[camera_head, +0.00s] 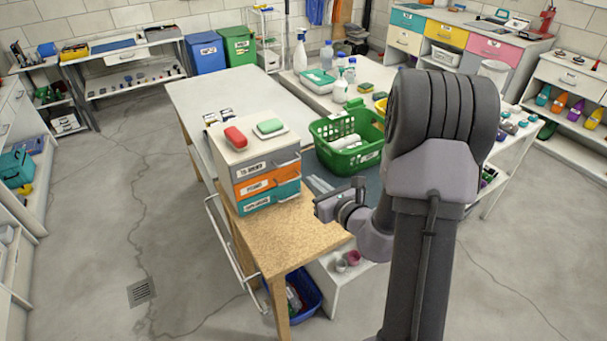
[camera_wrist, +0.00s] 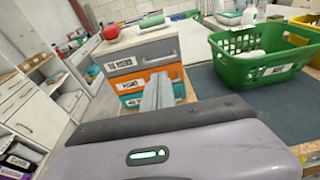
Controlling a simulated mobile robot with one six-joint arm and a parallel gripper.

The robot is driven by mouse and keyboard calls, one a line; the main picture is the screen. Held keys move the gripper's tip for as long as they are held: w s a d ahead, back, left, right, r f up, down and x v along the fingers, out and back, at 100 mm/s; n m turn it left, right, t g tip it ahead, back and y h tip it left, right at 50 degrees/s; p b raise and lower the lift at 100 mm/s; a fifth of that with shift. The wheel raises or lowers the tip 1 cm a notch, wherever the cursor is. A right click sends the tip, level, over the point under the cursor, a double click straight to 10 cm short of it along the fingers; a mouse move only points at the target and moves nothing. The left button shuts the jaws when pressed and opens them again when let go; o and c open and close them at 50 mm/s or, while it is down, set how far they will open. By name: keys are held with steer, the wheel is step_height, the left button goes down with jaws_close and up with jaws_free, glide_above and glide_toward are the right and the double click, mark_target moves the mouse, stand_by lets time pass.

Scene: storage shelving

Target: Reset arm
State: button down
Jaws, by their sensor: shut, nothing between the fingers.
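My gripper (camera_head: 316,182) shows in the head view at the end of my folded arm, over the wooden table top between the drawer unit and the green basket. In the wrist view my gripper (camera_wrist: 158,92) points ahead with its grey fingers together and nothing between them. The drawer unit (camera_head: 252,165), with grey, orange and teal drawers, stands to the left of the gripper. It also shows beyond the fingertips in the wrist view (camera_wrist: 135,64). My arm hides part of the area right of the basket.
A red object (camera_head: 235,137) and a green-and-white object (camera_head: 270,127) lie on the drawer unit. The green basket (camera_head: 366,160) holds a white roll. Spray bottles (camera_head: 300,55) stand behind. A blue bin (camera_head: 303,298) is below the table. Open floor (camera_head: 100,220) lies at left.

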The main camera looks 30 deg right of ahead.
steer(key=s+a+r+n+g+y, duration=0.25)
steer(key=a+r+n, duration=0.2)
steer(key=a, duration=0.35)
steer(key=s+a+r+n+g+y, duration=0.25)
steer(key=s+a+n+y, duration=0.2)
steer(key=a, duration=0.35)
steer(key=s+a+r+n+g+y, duration=0.1)
steer(key=s+a+r+n+y, duration=0.2)
steer(key=a+n, duration=0.4)
steer(key=s+a+n+g+h, duration=0.3)
steer(key=s+a+n+g, duration=0.3)
steer(key=s+n, duration=0.5)
steer(key=s+d+r+n+t+h, duration=0.2)
steer(key=s+d+r+n+h, duration=0.1)
steer(key=s+d+n+h, duration=0.1)
steer(key=d+h, duration=0.1)
steer(key=d, duration=0.1)
steer(key=shift+d+h+b, duration=0.3)
steer(key=shift+d+b, duration=0.05)
steer(key=shift+b, duration=0.05)
